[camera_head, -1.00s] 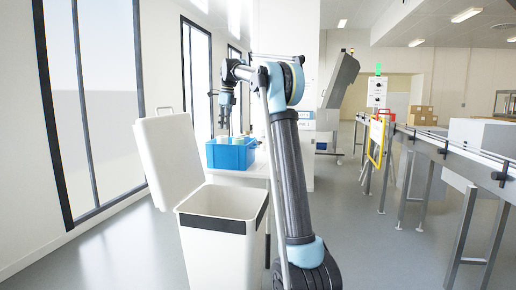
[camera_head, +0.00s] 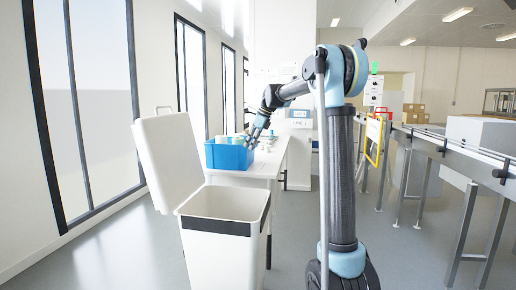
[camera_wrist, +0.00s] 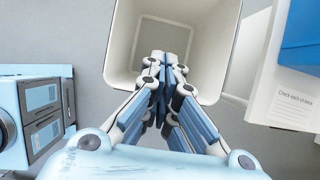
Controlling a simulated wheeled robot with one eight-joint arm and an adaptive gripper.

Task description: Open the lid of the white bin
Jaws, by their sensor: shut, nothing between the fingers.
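The white bin (camera_head: 222,252) stands on the floor in front of me. Its lid (camera_head: 172,160) is up, leaning back to the left, and the bin's mouth is open. The inside that shows looks empty. My gripper (camera_head: 250,145) is beyond the bin in the head view, beside a blue crate, and points down. In the wrist view the shut fingers (camera_wrist: 164,60) overlap the open mouth of the bin, whose rim (camera_wrist: 112,75) shows around them. Nothing is between the fingers. The gripper is apart from the lid.
The blue crate (camera_head: 228,157), holding pale containers, is on a white table (camera_head: 262,172) behind the bin. It also shows at the wrist view's right (camera_wrist: 300,40). A conveyor (camera_head: 450,150) runs along the right, with a yellow frame (camera_head: 373,150) near it. Floor between is clear.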

